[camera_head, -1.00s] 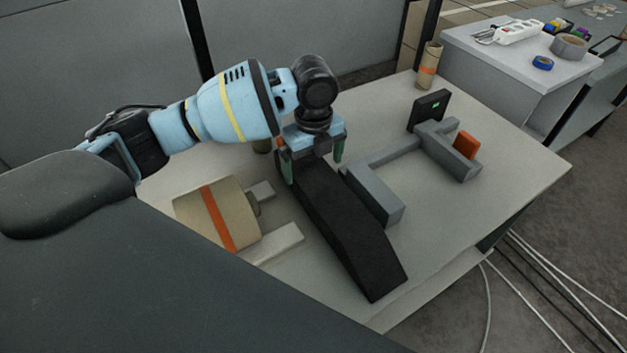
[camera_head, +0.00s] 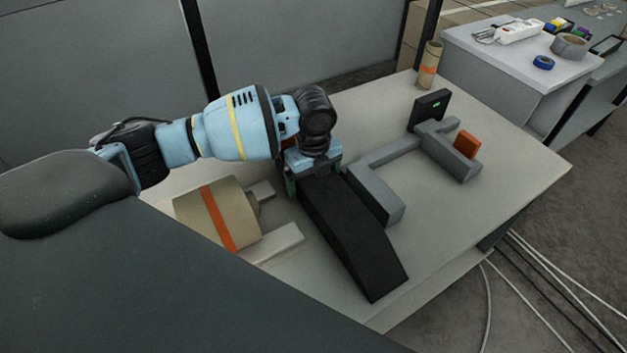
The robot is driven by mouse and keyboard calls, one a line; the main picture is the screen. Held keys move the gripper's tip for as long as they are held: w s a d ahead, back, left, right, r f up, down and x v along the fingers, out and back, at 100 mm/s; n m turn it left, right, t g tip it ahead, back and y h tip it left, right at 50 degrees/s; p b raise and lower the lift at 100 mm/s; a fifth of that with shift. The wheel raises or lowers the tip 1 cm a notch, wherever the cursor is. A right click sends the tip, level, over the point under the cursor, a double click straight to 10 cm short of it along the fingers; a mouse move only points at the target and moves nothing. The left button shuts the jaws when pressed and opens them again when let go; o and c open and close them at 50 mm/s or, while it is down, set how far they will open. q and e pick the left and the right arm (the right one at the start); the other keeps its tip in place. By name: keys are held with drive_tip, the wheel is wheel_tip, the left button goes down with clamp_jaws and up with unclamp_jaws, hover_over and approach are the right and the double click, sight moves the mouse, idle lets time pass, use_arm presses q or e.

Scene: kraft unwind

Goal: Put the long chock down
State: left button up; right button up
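The long chock (camera_head: 352,235) is a long black block with a sloping near end. It lies on the light tabletop, running from the middle of the table towards its front edge. My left gripper (camera_head: 314,180) is pointing down at the chock's far end, low over it. One green finger shows along the chock's left side; the other finger is mostly hidden, so I cannot tell whether the fingers press on the chock. My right gripper is not in view.
A grey bracket-shaped fixture (camera_head: 385,197) stands close to the chock's right, with an orange block (camera_head: 466,144) and a black panel (camera_head: 429,110) at its far end. A tan roll with an orange band (camera_head: 217,213) lies to the left. The table's right front is clear.

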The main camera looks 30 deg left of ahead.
use_arm(q)
drive_tip(key=shift+w+r, duration=0.1)
drive_tip(key=c, duration=1.2)
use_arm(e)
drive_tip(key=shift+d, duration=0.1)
use_arm(q)
drive_tip(key=shift+r, duration=0.1)
